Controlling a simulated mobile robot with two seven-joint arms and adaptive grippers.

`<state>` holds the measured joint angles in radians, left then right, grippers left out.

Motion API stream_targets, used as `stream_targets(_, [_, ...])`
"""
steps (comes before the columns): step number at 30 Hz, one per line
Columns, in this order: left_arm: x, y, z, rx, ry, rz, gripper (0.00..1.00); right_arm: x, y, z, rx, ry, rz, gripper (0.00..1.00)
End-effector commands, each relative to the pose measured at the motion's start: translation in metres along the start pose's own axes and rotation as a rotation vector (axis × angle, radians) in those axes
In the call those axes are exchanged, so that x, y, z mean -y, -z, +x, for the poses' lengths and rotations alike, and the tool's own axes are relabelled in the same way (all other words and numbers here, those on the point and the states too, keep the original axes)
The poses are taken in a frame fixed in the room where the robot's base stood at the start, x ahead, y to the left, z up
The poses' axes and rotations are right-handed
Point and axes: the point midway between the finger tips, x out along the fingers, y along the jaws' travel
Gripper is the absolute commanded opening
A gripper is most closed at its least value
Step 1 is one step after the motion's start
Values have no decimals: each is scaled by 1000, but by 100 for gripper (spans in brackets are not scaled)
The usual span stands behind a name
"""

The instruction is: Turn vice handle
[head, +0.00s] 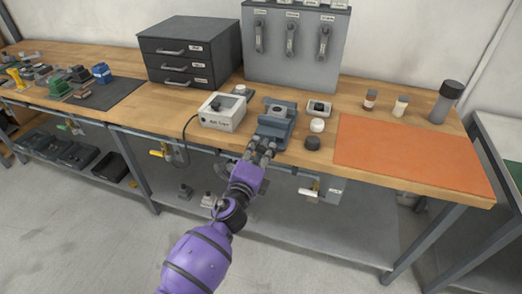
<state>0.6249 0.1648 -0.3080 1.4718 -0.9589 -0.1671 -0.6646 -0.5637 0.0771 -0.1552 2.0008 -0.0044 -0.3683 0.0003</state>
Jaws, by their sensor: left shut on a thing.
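The vice (275,121) is a blue-grey block mounted at the front edge of the wooden workbench. My left gripper (262,150) reaches up from below to the front of the vice and is shut at the handle area. The gripper fingers cover the handle, so its shape and angle are hidden. My right gripper is not in the head view.
A white box with a cable (222,112) stands just left of the vice. Small round pieces (312,143) sit to its right, then an orange mat (410,155). A dark drawer cabinet (190,52) and a grey panel (297,45) stand behind on the workbench (345,92).

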Motion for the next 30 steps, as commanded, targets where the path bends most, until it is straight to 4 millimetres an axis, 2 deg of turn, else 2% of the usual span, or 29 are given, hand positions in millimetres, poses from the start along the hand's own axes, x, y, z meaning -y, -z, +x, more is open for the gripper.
stream_targets(10, [6,-2,2,3,8,145,0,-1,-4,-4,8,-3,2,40])
stream_targets(26, [7,-1,2,2,10,168,0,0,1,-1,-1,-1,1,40])
stream_targets(27, [7,-1,2,2,11,168,19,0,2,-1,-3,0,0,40])
stream_targets(30, [7,-1,2,1,10,168,32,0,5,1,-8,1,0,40])
